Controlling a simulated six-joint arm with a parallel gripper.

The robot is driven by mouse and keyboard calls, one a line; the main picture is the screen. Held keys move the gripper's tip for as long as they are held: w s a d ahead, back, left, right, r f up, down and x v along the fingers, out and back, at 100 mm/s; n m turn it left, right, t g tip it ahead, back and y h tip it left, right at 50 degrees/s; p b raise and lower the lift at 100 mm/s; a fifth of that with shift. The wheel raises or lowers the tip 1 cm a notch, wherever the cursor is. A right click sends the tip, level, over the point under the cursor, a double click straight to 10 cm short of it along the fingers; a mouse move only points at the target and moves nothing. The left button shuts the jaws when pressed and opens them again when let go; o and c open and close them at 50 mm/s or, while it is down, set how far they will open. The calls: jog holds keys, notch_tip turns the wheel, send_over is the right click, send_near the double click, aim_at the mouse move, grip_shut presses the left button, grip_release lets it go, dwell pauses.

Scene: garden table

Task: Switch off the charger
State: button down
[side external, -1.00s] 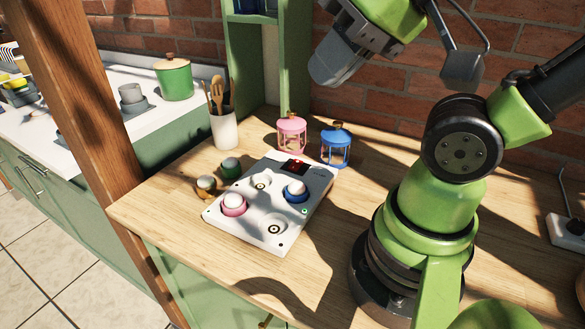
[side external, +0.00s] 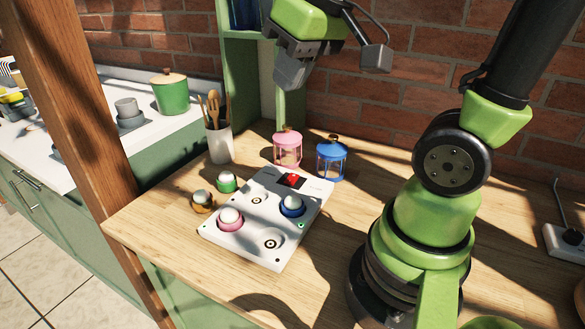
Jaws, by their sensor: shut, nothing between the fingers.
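The charger (side external: 254,237) is a white flat box on the wooden table. A red switch (side external: 292,181) sits in a dark recess at its far end. A small green light (side external: 301,225) shows near its right edge. A pink-ringed white-topped unit (side external: 230,219) and a blue-ringed one (side external: 292,205) stand on two of its round spots; two other spots with dark ring marks are bare. My gripper (side external: 291,75) is shut and empty, in the air above and behind the charger's far end, touching nothing.
A pink lantern (side external: 287,149) and a blue lantern (side external: 331,160) stand just behind the charger. A white utensil pot (side external: 219,146) stands at the back left. A power strip (side external: 564,241) lies at the right.

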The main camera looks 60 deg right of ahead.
jog(key=w+d+f+n+g+h, duration=0.1)
jog(key=w+d+f+g, duration=0.2)
jog(key=w+d+f, duration=0.4)
jog(key=n+g, duration=0.2)
send_over(293, 176)
jog(key=a, duration=0.2)
notch_tip(293, 176, down, 6)
jog(key=shift+d+r, duration=0.15)
jog(key=f, duration=0.4)
jog(key=d+f, duration=0.1)
jog(key=f, duration=0.9)
jog(key=shift+d, duration=0.3)
jog(key=shift+d+f, duration=0.15)
jog(key=shift+f, duration=0.1)
